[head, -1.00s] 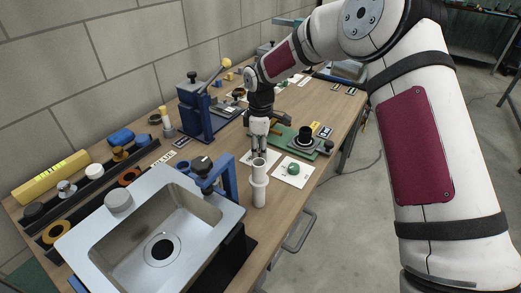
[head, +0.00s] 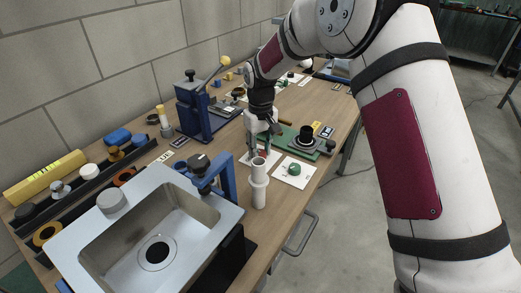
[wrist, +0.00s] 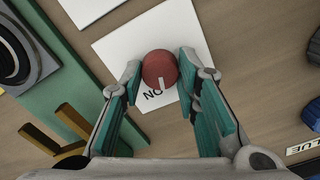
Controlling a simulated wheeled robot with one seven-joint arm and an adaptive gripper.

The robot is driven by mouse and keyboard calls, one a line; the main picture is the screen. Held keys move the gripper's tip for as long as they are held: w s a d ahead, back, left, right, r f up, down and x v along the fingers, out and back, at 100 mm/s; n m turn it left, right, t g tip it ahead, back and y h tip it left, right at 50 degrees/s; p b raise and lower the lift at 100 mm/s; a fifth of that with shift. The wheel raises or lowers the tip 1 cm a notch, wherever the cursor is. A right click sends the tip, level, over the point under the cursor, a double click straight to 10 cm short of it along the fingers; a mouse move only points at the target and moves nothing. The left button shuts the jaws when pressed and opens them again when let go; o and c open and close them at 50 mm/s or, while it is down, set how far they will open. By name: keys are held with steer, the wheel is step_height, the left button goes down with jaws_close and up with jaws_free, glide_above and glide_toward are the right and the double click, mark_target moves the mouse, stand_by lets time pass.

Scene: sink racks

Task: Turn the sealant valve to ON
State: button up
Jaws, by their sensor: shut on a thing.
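A round red knob (wrist: 160,68) with a white pointer mark sits on a white card (wrist: 122,45) in the wrist view. The word ON is printed on the card beside the knob, upside down in this view, and the pointer mark faces roughly toward it. My gripper (wrist: 161,63) is shut on the red knob, one finger on each side. In the head view my gripper (head: 262,150) is low at the card, behind the white pipe, and a bit of red shows between its fingers. I cannot read any sealant label.
A second white card with a green knob (head: 294,169) lies to the right. A white pipe (head: 259,184) stands close in front of my gripper. A green fixture (head: 325,146) is behind, and a metal sink (head: 130,222) is at the front left.

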mark_target(261, 152)
steer(key=m, duration=0.4)
steer(key=shift+m, duration=0.3)
stand_by(0.3)
steer(key=o, duration=1.2)
steer(key=shift+r, duration=0.1)
step_height(261, 152, up, 12)
steer(key=shift+f, duration=0.1)
